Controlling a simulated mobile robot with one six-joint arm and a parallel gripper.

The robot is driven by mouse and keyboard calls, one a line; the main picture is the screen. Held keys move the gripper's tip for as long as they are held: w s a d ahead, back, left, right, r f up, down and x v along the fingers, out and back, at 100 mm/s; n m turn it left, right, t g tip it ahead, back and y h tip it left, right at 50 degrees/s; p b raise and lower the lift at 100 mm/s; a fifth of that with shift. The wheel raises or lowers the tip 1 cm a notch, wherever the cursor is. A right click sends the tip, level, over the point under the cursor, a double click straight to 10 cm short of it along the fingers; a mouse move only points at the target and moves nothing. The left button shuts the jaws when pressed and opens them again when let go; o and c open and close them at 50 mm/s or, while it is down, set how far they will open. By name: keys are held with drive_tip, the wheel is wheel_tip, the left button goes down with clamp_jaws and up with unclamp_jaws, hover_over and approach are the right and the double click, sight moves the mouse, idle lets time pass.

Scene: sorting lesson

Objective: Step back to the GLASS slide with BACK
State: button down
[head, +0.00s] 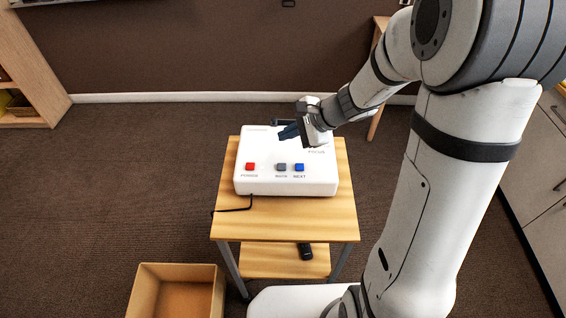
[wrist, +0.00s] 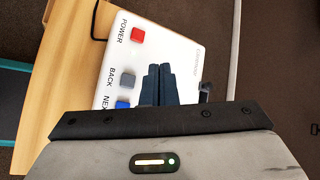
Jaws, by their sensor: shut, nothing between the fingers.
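A white box-shaped device (head: 262,184) stands on a small wooden table. On its top are a red POWER button (head: 250,167), a grey BACK button (head: 281,167) and a blue NEXT button (head: 299,167). In the wrist view the red button (wrist: 138,35), the grey button (wrist: 128,80) and part of the blue button (wrist: 123,104) show, with their labels. My gripper (head: 284,132) is over the rear part of the device, behind the buttons. Its dark fingers (wrist: 159,70) are shut with nothing between them. No slide or screen picture is in view.
The wooden table (head: 285,217) has a lower shelf with a black remote (head: 305,251) on it. An open cardboard box (head: 149,287) stands on the floor at front left.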

drive_tip(key=shift+a+f, duration=0.15)
drive_tip(key=b, duration=0.6)
hover_over(286, 167)
wheel_tip(286, 167, down, 8)
drive_tip(key=shift+r, duration=0.1)
drive_tip(key=shift+f+b, duration=0.45)
drive_tip(key=shift+b, duration=0.05)
idle(1.4)
drive_tip(key=shift+f+b, duration=0.35)
drive_tip(key=shift+b, duration=0.2)
drive_tip(key=shift+f+b, duration=0.45)
drive_tip(key=shift+b, duration=0.05)
idle(0.4)
drive_tip(key=shift+r, duration=0.2)
drive_tip(key=shift+r+p, duration=0.55)
drive_tip(key=shift+r, duration=0.15)
